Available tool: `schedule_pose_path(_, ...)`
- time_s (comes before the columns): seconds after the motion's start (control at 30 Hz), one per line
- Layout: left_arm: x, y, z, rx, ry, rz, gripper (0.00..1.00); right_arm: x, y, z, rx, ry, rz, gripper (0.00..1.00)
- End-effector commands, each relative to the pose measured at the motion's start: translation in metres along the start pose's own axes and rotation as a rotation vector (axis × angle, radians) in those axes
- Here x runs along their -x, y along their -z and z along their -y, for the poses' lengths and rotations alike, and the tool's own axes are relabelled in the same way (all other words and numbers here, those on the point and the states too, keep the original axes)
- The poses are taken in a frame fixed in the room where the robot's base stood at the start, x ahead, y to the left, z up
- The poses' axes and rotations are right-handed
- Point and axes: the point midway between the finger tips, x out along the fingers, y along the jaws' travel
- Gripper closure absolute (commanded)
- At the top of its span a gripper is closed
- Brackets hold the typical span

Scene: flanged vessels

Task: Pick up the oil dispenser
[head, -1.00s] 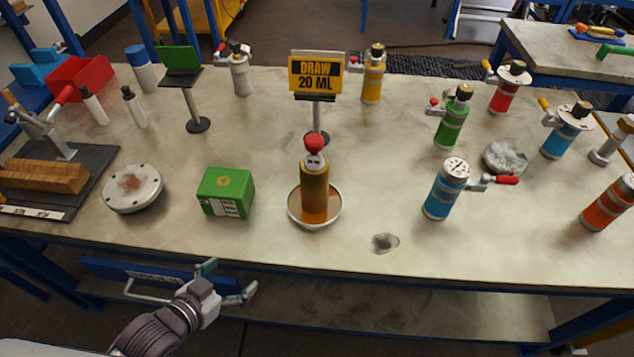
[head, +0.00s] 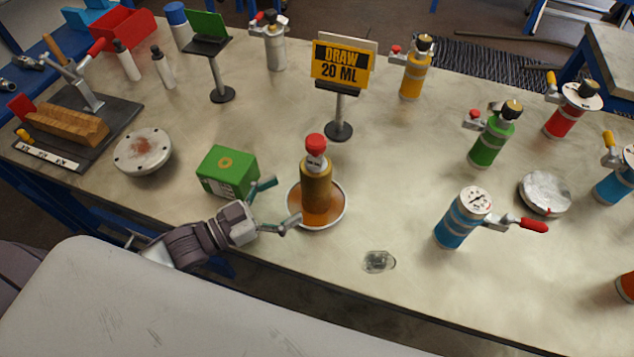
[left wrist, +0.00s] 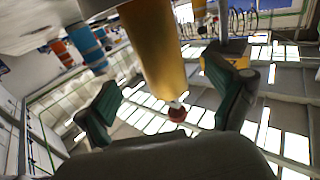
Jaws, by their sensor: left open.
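The oil dispenser (head: 317,186) is an amber-brown cylinder with a red knob on top. It stands upright in a shallow round dish (head: 291,209) holding amber liquid. In the left wrist view the dispenser (left wrist: 153,45) appears upside down, its body lying between the two finger pads in the picture. My left gripper (head: 280,204) is open and empty, just left of the dispenser, with its fingers pointing toward it. Contact with the dispenser cannot be made out. My right gripper is not in view.
A green box (head: 226,172) stands close behind my left gripper. A sign reading "DRAW 20 ML" (head: 341,68) is behind the dispenser. A blue vessel (head: 460,222) with a red handle stands to the right, and a small clear item (head: 379,262) lies near the front edge.

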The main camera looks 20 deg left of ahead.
Motion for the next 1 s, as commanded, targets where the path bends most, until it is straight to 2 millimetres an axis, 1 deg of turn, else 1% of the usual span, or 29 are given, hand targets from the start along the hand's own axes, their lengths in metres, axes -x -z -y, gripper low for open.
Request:
schedule_pose_path(0.03,-0.008,0.001,0.001,0.000,0.001,-0.003,0.06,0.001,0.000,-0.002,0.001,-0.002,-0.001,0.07)
schedule_pose_path(0.1,-0.014,0.001,0.000,0.000,0.000,-0.001,0.06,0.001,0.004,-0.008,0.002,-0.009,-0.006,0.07)
schedule_pose_path(0.27,-0.023,0.001,0.000,0.000,0.000,-0.001,0.06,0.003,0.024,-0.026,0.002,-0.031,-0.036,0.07)
schedule_pose_path(0.37,-0.035,0.004,0.000,-0.001,0.000,-0.002,0.06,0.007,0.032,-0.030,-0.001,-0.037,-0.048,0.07)
schedule_pose_path(0.5,-0.057,0.005,0.000,-0.001,0.000,-0.002,0.06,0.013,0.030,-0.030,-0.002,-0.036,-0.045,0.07)
schedule_pose_path(0.6,-0.068,0.004,-0.001,0.000,-0.001,-0.001,0.06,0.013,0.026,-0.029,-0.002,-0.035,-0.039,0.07)
schedule_pose_path(0.7,-0.072,0.003,-0.001,0.000,-0.002,0.001,0.06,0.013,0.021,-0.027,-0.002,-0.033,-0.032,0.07)
schedule_pose_path(0.87,-0.071,0.002,-0.001,0.000,-0.001,0.002,0.06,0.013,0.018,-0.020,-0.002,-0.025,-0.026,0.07)
schedule_pose_path(0.9,-0.071,0.002,-0.001,0.000,-0.001,0.002,0.07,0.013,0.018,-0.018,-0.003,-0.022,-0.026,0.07)
schedule_pose_path(0.97,-0.071,0.002,-0.001,0.000,-0.001,0.002,0.18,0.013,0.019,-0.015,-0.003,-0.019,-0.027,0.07)
schedule_pose_path(1.0,-0.071,0.002,-0.001,0.000,-0.001,0.002,0.24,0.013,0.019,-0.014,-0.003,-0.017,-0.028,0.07)
